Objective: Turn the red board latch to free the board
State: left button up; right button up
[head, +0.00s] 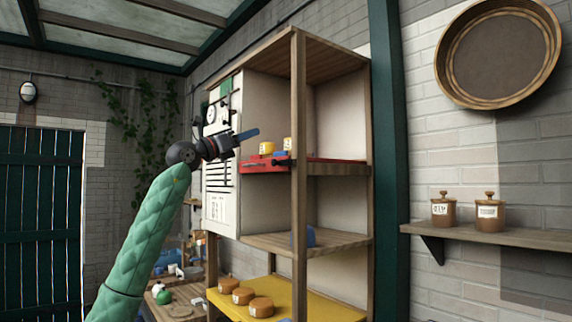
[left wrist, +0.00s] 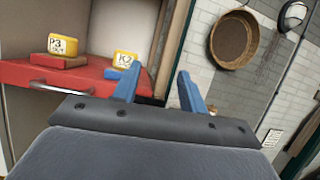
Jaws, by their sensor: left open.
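A red board (head: 262,166) with a metal handle lies on the middle level of the wooden shelf; it also shows in the left wrist view (left wrist: 20,73). Two yellow labelled blocks stand on it, one marked P3 (left wrist: 62,45) and one K2 (left wrist: 124,58). My right gripper is not in view.
A white panel (head: 218,205) covers the shelf's left side. A wooden post (head: 298,200) stands at the front corner. Below is a yellow board (head: 320,305) with several orange round pieces. A wall shelf (head: 500,236) with two jars is at the right.

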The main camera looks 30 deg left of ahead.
pick_arm(q)
notch_tip(320, 180, down, 3)
jog(key=w+g+y, duration=0.1)
jog(key=w, duration=0.1)
jog(key=g+y, duration=0.2)
jog(key=g, duration=0.1)
send_near(272, 162)
jog(key=x, duration=0.2)
jog(key=p+x, duration=0.3)
jog(key=x, duration=0.4)
jog(key=shift+s, duration=0.1)
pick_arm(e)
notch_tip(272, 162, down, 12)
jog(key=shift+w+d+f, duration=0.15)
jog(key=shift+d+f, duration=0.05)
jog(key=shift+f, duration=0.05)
pick_arm(q)
grip_shut()
